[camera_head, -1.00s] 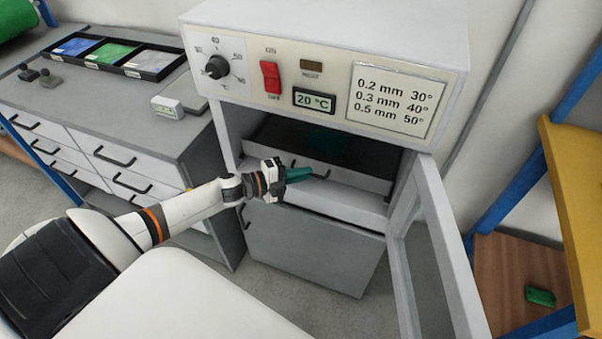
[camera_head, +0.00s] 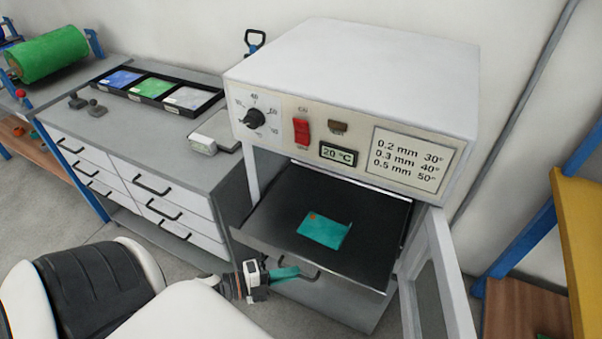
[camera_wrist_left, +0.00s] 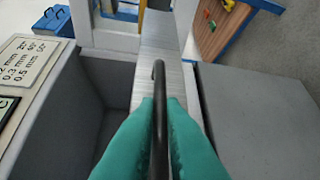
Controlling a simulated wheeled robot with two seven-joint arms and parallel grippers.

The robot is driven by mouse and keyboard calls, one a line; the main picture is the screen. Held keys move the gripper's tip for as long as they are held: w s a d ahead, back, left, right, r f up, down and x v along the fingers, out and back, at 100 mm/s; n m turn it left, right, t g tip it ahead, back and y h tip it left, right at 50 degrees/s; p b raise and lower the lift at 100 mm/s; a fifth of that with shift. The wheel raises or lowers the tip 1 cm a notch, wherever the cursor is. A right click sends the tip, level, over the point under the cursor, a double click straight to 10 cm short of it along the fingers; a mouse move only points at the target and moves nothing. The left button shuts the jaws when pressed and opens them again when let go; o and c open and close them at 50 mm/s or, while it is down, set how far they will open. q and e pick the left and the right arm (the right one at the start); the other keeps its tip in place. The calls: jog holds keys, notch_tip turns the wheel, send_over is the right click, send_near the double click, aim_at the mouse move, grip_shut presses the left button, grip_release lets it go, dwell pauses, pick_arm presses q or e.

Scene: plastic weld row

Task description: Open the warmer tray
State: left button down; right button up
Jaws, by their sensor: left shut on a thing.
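The warmer (camera_head: 350,75) is a white box with a dial, a red switch and a 20 °C display. Its tray (camera_head: 275,205) is pulled out toward me, and a teal sheet (camera_head: 323,231) lies on its dark floor. My left gripper (camera_head: 290,273) is at the tray's front, its teal fingers shut on the black tray handle (camera_head: 313,276). In the left wrist view the handle bar (camera_wrist_left: 158,120) runs between the two fingers (camera_wrist_left: 160,130). My right gripper is not in view.
The warmer's glass door (camera_head: 440,275) stands open on the right of the tray. A drawer cabinet (camera_head: 150,195) on the left carries a black rack (camera_head: 133,82) of coloured samples. A blue-framed shelf (camera_head: 540,235) stands on the right.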

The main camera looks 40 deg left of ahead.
pick_arm(q)
jog(key=s+d+p, duration=0.1)
jog(key=s+d, duration=0.1)
jog(key=s, duration=0.6)
jog(key=shift+s+p, duration=0.25)
jog(key=shift+p, duration=0.05)
jog(key=c, duration=1.5)
grip_release()
jog(key=shift+b+v, duration=0.95)
jog(key=shift+v, duration=5.1)
